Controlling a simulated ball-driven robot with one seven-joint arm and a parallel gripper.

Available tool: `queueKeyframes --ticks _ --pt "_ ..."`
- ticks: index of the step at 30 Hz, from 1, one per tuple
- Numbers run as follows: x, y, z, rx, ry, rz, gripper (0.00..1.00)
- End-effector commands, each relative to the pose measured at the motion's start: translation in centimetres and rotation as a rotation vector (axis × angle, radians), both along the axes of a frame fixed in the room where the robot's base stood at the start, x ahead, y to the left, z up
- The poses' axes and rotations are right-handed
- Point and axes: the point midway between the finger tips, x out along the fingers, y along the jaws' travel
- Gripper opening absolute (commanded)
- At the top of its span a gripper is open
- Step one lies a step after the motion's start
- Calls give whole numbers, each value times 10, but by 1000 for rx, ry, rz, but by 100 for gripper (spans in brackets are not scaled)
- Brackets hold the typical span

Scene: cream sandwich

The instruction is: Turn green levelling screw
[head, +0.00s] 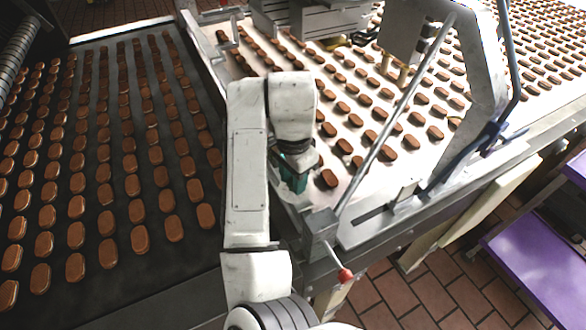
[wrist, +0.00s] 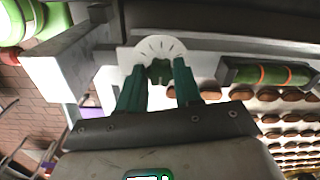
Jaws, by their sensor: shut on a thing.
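In the wrist view, the green levelling screw (wrist: 160,73) sits between the two green fingers of my gripper (wrist: 160,82), in front of a white dial plate (wrist: 160,47) with dark tick marks. My gripper is shut on the screw. In the head view, my gripper (head: 293,178) points down at the near left corner of the light conveyor, and my own arm hides the screw and the dial there.
A dark belt (head: 92,84) with rows of brown biscuits lies left. A light belt (head: 350,128) with biscuits lies right, beside a metal frame and slanting rod (head: 392,122). A red-knobbed lever (head: 345,275) stands near. A green cylinder with orange bands (wrist: 270,75) lies right in the wrist view.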

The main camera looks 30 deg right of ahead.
Motion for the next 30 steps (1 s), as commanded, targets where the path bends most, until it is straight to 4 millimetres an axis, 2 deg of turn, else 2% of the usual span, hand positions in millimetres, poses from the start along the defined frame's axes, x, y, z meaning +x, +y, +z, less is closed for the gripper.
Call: queueKeyframes --ticks 9,25,26,30 --pt "-2 -1 -3 2 8 117 3" --pt "-2 -1 -5 2 8 138 3" --pt "-2 -1 -5 2 8 138 36" --pt "-2 -1 -4 2 6 137 49"
